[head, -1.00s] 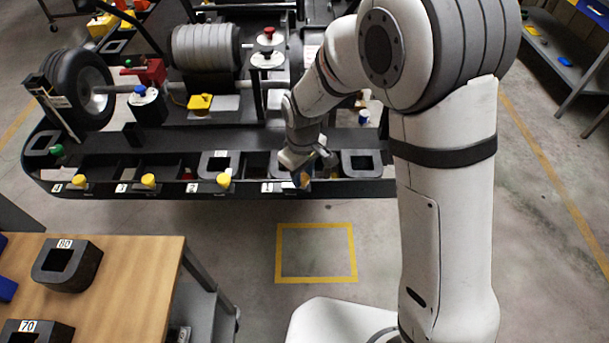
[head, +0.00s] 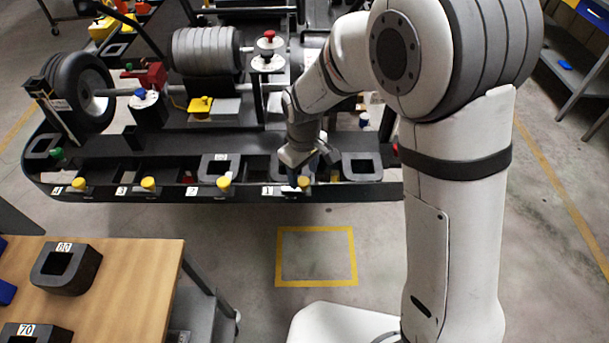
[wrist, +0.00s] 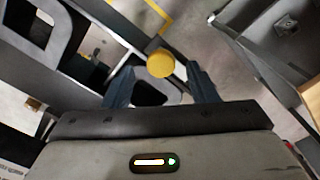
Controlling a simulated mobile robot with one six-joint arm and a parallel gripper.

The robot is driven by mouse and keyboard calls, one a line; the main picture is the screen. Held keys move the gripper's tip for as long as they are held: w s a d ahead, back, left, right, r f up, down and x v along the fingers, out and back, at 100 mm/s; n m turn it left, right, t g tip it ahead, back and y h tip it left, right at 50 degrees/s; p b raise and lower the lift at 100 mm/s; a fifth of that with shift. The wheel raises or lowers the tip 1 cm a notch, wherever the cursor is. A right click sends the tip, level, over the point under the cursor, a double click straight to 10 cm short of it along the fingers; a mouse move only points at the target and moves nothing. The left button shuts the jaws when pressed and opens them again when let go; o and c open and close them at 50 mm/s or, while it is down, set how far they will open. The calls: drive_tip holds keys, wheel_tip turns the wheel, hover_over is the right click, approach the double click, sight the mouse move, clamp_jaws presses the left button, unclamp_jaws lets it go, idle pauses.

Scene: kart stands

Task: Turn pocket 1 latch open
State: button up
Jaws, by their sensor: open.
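The pocket 1 latch has a round yellow knob (head: 304,181) on the front rail of the kart stand, just right of the label 1 (head: 268,190). In the wrist view the yellow knob (wrist: 160,63) shows near the middle, just beyond and between my two fingertips. My gripper (head: 300,180) is at the front rail beside the knob. In the wrist view my gripper (wrist: 163,75) is open, with its dark fingers apart on either side of the knob's line. I cannot tell whether they touch it. A dark block sits in the pocket behind, partly hidden by my gripper.
Yellow knobs for pocket 2 (head: 224,182), pocket 3 (head: 148,184) and pocket 4 (head: 79,184) stand along the rail to the left. A dark block (head: 362,166) lies right of my gripper. A wooden table (head: 130,290) is front left. The floor before the rail is clear.

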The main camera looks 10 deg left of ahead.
sight(304, 180)
wheel_tip(304, 180, up, 6)
idle(0.5)
